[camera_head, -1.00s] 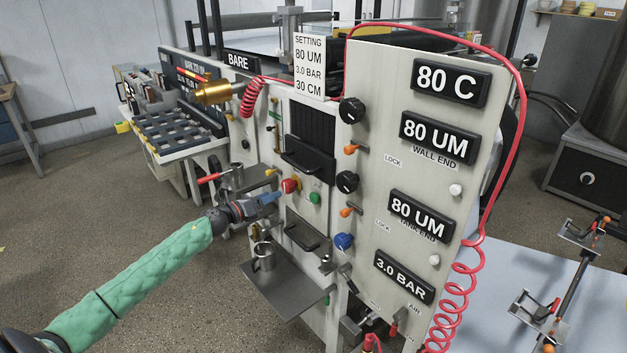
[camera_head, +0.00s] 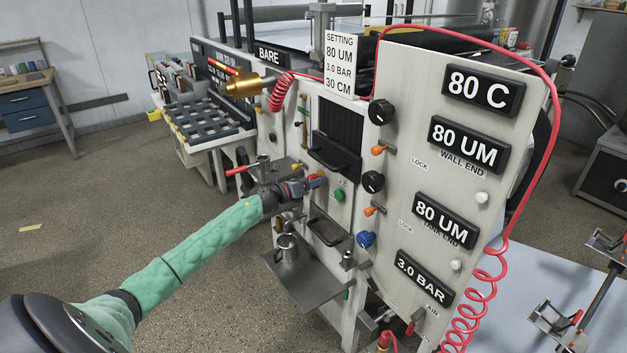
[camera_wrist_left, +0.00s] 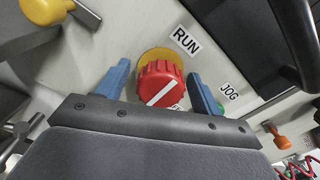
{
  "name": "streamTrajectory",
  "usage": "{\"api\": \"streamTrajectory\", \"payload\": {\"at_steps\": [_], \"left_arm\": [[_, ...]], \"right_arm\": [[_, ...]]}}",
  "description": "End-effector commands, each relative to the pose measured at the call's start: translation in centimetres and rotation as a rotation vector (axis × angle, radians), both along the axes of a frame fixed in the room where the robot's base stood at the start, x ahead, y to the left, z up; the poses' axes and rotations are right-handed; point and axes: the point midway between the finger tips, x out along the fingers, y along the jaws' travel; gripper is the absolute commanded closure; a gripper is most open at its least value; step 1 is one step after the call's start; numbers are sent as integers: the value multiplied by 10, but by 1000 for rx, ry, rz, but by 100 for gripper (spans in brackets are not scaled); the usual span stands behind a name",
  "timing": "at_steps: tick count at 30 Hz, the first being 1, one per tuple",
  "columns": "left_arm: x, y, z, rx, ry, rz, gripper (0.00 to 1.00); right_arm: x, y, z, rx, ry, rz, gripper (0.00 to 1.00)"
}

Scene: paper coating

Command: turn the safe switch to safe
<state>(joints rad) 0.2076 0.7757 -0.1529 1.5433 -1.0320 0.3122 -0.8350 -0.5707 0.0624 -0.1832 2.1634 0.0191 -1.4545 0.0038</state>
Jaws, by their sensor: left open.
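The safe switch is a red ribbed knob (camera_wrist_left: 160,82) on a yellow round plate, with a white line across its face slanting from lower left to upper right. A RUN label (camera_wrist_left: 185,40) is above right of it and a JOG label (camera_wrist_left: 229,91) farther right; a third label below the knob is mostly hidden. My left gripper (camera_wrist_left: 160,88) is open, with one blue finger on each side of the knob and a visible gap. In the head view my left gripper (camera_head: 311,184) is at the panel and covers most of the knob. My right gripper is not in view.
A green button (camera_head: 339,195) is just right of the gripper. A black handle (camera_head: 335,155) is above, and a metal shelf (camera_head: 305,284) with a metal cup (camera_head: 287,248) is below. A yellow knob (camera_wrist_left: 45,10) projects at the wrist view's upper left.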

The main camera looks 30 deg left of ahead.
Motion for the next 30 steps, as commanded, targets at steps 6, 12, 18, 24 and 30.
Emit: {"api": "streamTrajectory", "payload": {"at_steps": [6, 12, 18, 24, 30], "left_arm": [[2, -1, 0, 0, 0, 0, 33], [2, -1, 0, 0, 0, 0, 47], [2, -1, 0, 0, 0, 0, 78], [2, -1, 0, -12, 5, 0, 78], [2, -1, 1, -75, 32, 0, 78]], "right_arm": [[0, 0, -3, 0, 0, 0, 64], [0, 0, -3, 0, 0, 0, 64], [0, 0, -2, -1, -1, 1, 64], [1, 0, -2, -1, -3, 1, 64], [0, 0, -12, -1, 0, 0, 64]]}}
